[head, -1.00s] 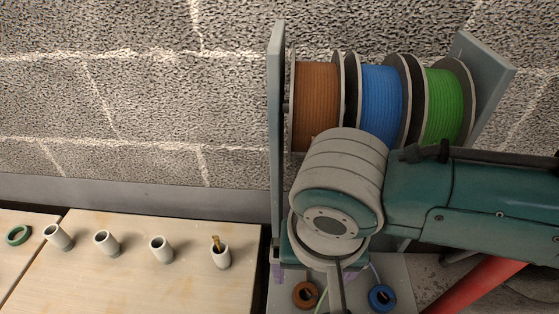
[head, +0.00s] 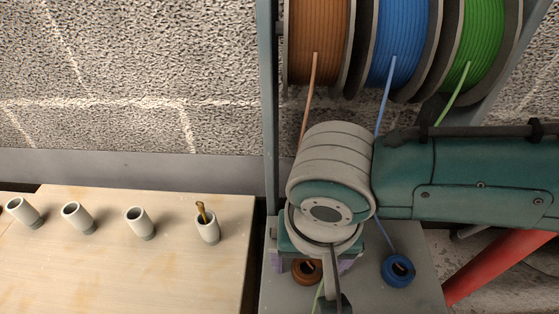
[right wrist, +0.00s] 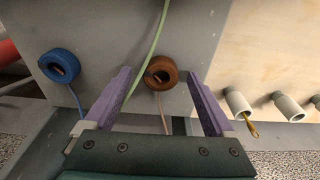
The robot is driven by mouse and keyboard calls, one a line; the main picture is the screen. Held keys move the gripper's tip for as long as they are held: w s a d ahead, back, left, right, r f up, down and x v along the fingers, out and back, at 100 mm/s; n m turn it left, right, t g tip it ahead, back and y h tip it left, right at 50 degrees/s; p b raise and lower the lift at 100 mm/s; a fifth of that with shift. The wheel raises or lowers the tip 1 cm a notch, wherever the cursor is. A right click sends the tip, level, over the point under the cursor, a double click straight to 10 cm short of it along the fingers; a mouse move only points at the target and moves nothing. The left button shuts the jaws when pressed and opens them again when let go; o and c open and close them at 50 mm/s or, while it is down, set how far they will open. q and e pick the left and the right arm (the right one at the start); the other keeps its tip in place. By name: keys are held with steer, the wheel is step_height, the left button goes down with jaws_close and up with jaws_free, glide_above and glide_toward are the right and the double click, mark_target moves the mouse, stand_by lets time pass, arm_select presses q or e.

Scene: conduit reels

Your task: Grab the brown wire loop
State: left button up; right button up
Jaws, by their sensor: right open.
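The brown wire loop (head: 306,272) is a small coil on the grey shelf below the reels in the head view. A brown wire runs from it up to the brown reel (head: 317,35). In the right wrist view the brown loop (right wrist: 169,69) lies between the two purple fingers of my right gripper (right wrist: 158,74), which is open with a gap on each side. In the head view my right gripper (head: 312,264) is over the loop, and its wrist hides part of the wire. My left gripper is not in view.
A blue loop (head: 398,271) sits to the right on the shelf, and a green wire (right wrist: 153,45) passes close to the fingers. Blue (head: 402,40) and green (head: 472,45) reels stand above. Several pale cups stand on a wooden bench (head: 120,270) at left.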

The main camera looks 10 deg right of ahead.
steer(key=shift+w, duration=0.15)
steer(key=shift+c, duration=0.3)
steer(key=c, duration=1.3)
steer(key=shift+r, duration=0.1)
